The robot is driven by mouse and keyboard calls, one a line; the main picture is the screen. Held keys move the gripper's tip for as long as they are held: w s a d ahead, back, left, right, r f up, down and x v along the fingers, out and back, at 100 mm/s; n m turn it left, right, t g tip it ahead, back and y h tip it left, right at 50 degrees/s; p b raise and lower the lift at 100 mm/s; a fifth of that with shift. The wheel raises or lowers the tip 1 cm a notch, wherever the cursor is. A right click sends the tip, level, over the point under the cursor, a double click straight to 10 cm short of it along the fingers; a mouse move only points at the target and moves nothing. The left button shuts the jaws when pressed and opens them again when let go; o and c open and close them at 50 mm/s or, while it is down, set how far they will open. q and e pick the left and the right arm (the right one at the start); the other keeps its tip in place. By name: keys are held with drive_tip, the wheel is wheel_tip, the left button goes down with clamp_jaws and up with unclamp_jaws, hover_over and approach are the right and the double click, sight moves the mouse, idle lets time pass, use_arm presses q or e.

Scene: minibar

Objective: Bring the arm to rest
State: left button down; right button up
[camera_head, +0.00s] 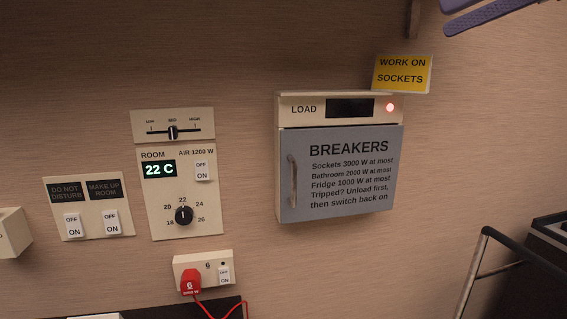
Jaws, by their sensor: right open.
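My right gripper (452,17) shows only in part at the top right edge, with purple fingers pointing left, apart and holding nothing that I see. The rest of it is cut off by the frame. It is above and to the right of the breaker box (340,175) and touches nothing visible. My left gripper is not in view. The breaker box's grey door is closed, its load display (350,108) is dark, and a red lamp (390,107) is lit.
A yellow sign (402,74) sits above the box. A room thermostat (177,192) reads 22 C, below a slider panel (173,126). Two door-sign switches (90,207) are at left. A red plug (190,284) is in the lower socket (206,266). A metal frame (473,275) stands lower right.

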drive_tip(key=a+r+m+t+y+p, duration=0.5)
drive_tip(key=a+r+m+t+p, duration=0.45)
drive_tip(key=r+m, duration=0.4)
drive_tip(key=s+d+f+m+h+p, duration=0.2)
drive_tip(key=d+f+m+h+p, duration=0.25)
drive_tip(key=m+h, duration=0.55)
drive_tip(key=s+d+f+m+h+p, duration=0.1)
drive_tip(key=d+f+m+h+p, duration=0.45)
drive_tip(key=m, duration=0.75)
use_arm(q)
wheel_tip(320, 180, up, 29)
drive_tip(key=p, duration=0.7)
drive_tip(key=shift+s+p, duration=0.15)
drive_tip(key=shift+p, duration=0.2)
use_arm(e)
drive_tip(key=s+a+f+m+g, duration=0.1)
drive_tip(key=s+f+m+g, duration=0.1)
drive_tip(key=s, duration=0.5)
drive_tip(key=s+a+f+m+g, duration=0.2)
drive_tip(key=s+f+g, duration=0.1)
drive_tip(key=s+g, duration=0.3)
drive_tip(key=s+a+f+m+g, duration=0.1)
drive_tip(key=s+f+m+g, duration=0.2)
drive_tip(key=s, duration=0.6)
drive_tip(key=shift+s+a+f+g, duration=0.15)
drive_tip(key=shift+s+f+g, duration=0.15)
drive_tip(key=shift+g, duration=0.45)
